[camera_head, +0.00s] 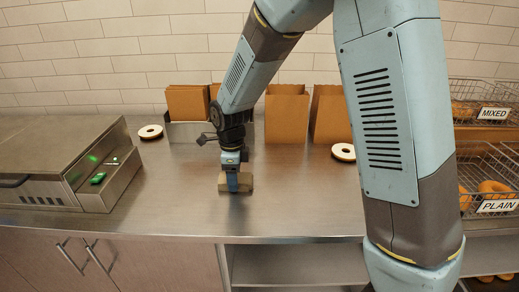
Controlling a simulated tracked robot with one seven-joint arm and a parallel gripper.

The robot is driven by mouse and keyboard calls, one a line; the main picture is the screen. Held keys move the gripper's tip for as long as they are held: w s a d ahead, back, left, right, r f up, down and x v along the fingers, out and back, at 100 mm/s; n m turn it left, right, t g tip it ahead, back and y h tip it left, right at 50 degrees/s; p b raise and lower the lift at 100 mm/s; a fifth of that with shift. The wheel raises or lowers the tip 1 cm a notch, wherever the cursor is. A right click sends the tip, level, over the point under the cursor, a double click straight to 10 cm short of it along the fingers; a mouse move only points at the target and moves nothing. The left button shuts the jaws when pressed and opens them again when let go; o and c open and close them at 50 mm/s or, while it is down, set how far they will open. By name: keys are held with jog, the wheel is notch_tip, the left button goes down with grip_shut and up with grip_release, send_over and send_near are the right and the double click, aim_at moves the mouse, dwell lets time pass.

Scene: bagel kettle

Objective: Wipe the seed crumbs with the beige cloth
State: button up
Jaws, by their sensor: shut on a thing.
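My gripper (233,174) points down at the steel counter (290,210), near its front edge. It is shut on the beige cloth (236,185), a small tan folded block at the counter surface. Whether the cloth touches the steel or hangs just above it, I cannot tell. I can make out no seed crumbs on the counter; they are too small to see or hidden behind my arm and the cloth.
A steel machine (60,160) with green lights stands at the left. Brown paper bags (287,115) stand along the back wall. Wire baskets (490,165) of bagels, labelled MIXED and PLAIN, are at the right. The counter's middle front is clear.

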aim_at(259, 185)
jog(key=shift+s+d, duration=0.15)
jog(key=shift+d, duration=1.6)
jog(key=shift+s+d, duration=0.1)
jog(key=shift+d, duration=1.6)
jog(key=shift+d+r, duration=0.15)
jog(key=shift+d, duration=0.05)
notch_tip(259, 185, up, 3)
jog(key=shift+f, duration=0.2)
jog(key=shift+a+r, duration=0.1)
jog(key=shift+r, duration=0.6)
notch_tip(259, 185, up, 4)
jog(key=shift+f, duration=0.1)
